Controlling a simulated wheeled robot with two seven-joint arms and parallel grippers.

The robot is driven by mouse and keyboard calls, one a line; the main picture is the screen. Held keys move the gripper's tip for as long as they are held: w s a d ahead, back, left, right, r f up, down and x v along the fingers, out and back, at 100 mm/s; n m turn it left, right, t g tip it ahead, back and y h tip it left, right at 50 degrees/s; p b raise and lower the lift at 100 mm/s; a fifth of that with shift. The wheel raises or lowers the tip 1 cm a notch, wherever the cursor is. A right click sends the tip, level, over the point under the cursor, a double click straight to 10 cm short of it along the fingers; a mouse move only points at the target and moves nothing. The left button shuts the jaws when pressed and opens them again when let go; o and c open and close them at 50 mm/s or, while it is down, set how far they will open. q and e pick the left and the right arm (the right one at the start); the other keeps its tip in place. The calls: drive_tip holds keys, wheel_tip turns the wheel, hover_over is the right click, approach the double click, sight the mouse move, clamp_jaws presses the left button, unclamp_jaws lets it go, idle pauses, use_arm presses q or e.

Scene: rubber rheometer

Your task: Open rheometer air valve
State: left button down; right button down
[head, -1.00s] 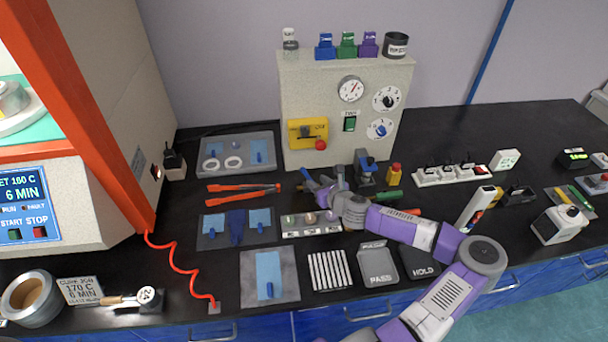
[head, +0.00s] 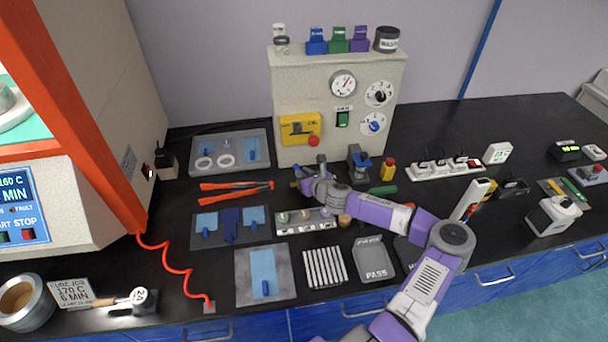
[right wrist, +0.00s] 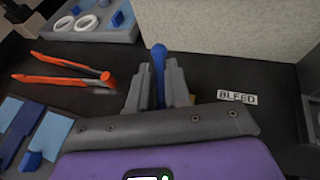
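The rheometer's air panel box (head: 333,105) stands on the black bench in the head view, with a gauge, dials and a yellow plate with a red knob (head: 313,141). My right gripper (head: 304,180) is low at the front of the box. In the right wrist view a blue lever (right wrist: 158,76) stands upright between the two fingers of my right gripper (right wrist: 156,88), which are close together around it. Its base is hidden by the gripper. A label reading BLEED (right wrist: 238,97) lies just right of the fingers. My left gripper is not in view.
Orange tongs (head: 236,190) lie left of my right gripper. A grey tray (head: 231,153) is behind them. A blue-topped device (head: 360,164) and a small yellow bottle (head: 388,170) stand to its right. A power strip (head: 445,169) lies farther right.

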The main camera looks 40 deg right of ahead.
drive_tip(key=shift+f, duration=0.1)
drive_tip(key=n+y+p, duration=0.1)
drive_tip(key=p, duration=0.1)
drive_tip(key=n+y+p, duration=0.2)
drive_tip(key=shift+d+r+y, duration=0.2)
drive_tip(key=shift+d+y, duration=0.1)
drive_tip(key=shift+d+n+y+p, duration=0.1)
drive_tip(key=shift+n+y+p, duration=0.65)
drive_tip(key=shift+n+y, duration=0.15)
drive_tip(key=shift+w+d+n+g+y, duration=0.1)
drive_tip(key=shift+n+g+y, duration=0.3)
drive_tip(key=shift+y, duration=0.2)
drive_tip(key=shift+f+n+y, duration=0.15)
drive_tip(key=shift+n+y, duration=0.25)
drive_tip(key=shift+n, duration=0.1)
drive_tip(key=shift+d+f+n+g+y+b, duration=0.1)
drive_tip(key=shift+f+n+g+y+b, duration=0.05)
drive_tip(key=shift+n+g+y+b, duration=1.45)
drive_tip(key=shift+n+y+b, duration=0.6)
drive_tip(key=shift+b, duration=0.05)
